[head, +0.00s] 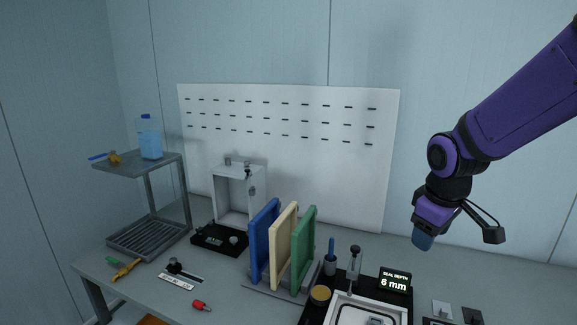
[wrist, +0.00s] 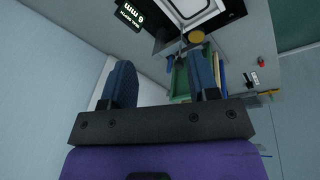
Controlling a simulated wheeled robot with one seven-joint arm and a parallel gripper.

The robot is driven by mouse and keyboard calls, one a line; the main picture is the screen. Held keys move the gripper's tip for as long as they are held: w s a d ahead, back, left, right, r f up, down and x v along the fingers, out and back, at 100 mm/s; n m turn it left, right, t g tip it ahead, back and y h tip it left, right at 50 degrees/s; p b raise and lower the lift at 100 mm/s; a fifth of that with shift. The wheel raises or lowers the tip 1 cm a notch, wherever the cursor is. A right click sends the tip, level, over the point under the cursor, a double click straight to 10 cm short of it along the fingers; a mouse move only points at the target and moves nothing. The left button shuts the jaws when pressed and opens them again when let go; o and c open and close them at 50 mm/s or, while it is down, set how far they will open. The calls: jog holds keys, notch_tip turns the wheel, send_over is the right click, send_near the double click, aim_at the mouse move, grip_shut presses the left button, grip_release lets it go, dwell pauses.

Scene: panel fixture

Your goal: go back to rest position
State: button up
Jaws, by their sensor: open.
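My gripper (head: 424,236) is at the right in the head view, held in the air above the right part of the table and in front of the wall. Its blue fingers point down. In the wrist view my gripper (wrist: 162,78) shows two blue fingers spread wide apart, with nothing between them. The arm comes in from the upper right. The table (head: 215,285) lies below, and the gripper touches nothing that I can see.
Blue, cream and green panels (head: 306,245) stand upright in a rack left of my gripper. A seal depth display (head: 394,282) reads 6 mm beside a framed fixture (head: 340,308). A white pegboard (head: 330,180) stands behind. A shelf (head: 150,165) with a blue bottle (head: 151,140) is at left.

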jog(key=s+d+r+m+t, duration=0.1)
jog(key=s+r+m, duration=0.2)
jog(key=s+r, duration=0.3)
jog(key=s+d+r+m+t, duration=0.1)
jog(key=s+r+m, duration=0.3)
jog(key=s, duration=0.8)
jog(key=shift+s+d+r+t+y, duration=0.15)
jog(key=shift+s+r+t+y, duration=0.2)
jog(key=shift+r, duration=0.8)
jog(key=shift+o, duration=0.2)
